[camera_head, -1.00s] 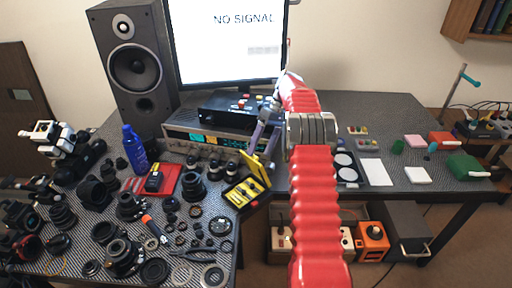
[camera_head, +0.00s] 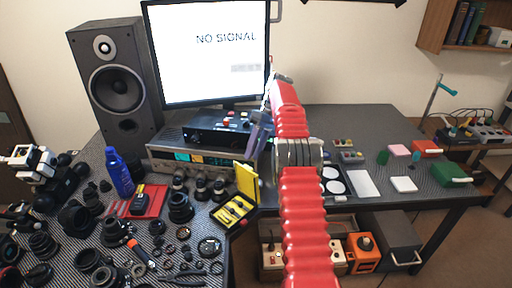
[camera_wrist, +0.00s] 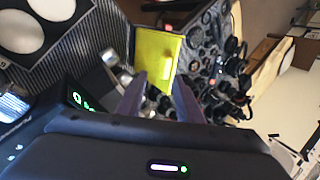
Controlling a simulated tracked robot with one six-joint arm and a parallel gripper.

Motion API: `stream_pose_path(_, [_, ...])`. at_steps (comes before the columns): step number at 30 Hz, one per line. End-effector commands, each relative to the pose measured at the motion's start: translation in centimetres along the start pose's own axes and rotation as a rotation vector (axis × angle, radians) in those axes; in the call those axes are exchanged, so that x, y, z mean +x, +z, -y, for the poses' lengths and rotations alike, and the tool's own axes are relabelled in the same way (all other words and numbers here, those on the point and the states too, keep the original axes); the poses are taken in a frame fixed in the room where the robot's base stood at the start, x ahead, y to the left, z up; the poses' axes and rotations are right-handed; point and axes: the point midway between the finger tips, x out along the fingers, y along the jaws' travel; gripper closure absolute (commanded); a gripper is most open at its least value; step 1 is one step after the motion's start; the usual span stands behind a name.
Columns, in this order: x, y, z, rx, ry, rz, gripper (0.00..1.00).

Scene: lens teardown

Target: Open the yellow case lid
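The yellow case (camera_head: 235,211) lies on the grey patterned bench near its front edge, with dark tools in its base. Its yellow lid (camera_head: 247,182) stands raised, roughly upright, at the right back side of the base. My gripper (camera_head: 253,152) is just above and behind the lid. In the wrist view the lid (camera_wrist: 160,58) shows as a flat yellow panel with a pale tab, beyond and between the fingertips of my gripper (camera_wrist: 158,85). The fingers are apart with nothing clasped between them. I cannot tell whether a finger touches the lid.
Lens parts and rings crowd the bench left of the case, with a red tray (camera_head: 150,207) and a blue bottle (camera_head: 119,172). A grey instrument (camera_head: 163,160) stands behind it. A speaker (camera_head: 113,84) and monitor (camera_head: 205,55) stand at the back.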

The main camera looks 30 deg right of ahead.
Motion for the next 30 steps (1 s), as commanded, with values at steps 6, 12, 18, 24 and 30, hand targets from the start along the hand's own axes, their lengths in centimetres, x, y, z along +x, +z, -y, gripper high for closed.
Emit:
stream_pose_path(6, [-1.0,-0.3,0.5,-0.009,0.0,0.004,0.67])
stream_pose_path(12, [-1.4,-0.4,0.7,-0.013,0.0,0.006,0.67])
stream_pose_path(18, [-1.4,-0.4,0.8,-0.014,0.0,0.007,0.67])
stream_pose_path(24, [-1.5,-0.4,0.9,-0.013,0.002,0.006,0.77])
stream_pose_path(30, [-2.2,-0.8,2.2,-0.003,0.02,0.001,0.91])
